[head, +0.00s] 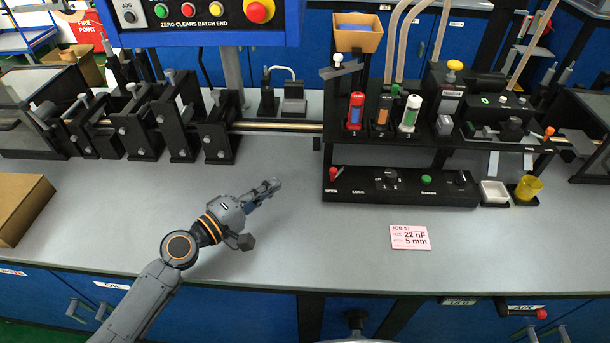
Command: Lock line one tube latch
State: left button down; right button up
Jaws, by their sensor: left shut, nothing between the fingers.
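The line one tube (356,111), red with a dark blue window, stands upright in the slot marked 1 of the black tube rack. Below it, on the front panel (411,193), a small red knob (333,173) sits at the left end, above the word OPEN. The word LOCK is to its right, below the panel's left part. My left gripper (274,186) is shut and empty above the grey bench, left of the panel and apart from the knob. My right gripper is not in view.
An orange-brown tube (383,112) and a white-green tube (410,114) stand beside the first. The panel also has a black dial (388,180) and a green button (426,180). A pink job card (410,237) lies in front.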

pick_arm(q)
jog(key=p+x, duration=0.2)
jog(key=x, duration=0.7)
jog(key=shift+w+d+r, duration=0.1)
jog(key=shift+w+d, duration=0.15)
jog(key=d, duration=0.1)
jog(key=s+d+p, duration=0.1)
jog(key=d, duration=0.1)
jog(key=shift+s+d+p, duration=0.3)
jog(key=shift+s+d, duration=0.05)
jog(key=shift+f, duration=0.3)
jog(key=shift+s+d+n+t+y+p, duration=0.2)
jog(key=shift+n+t+y+p, duration=0.2)
jog(key=shift+p, duration=0.1)
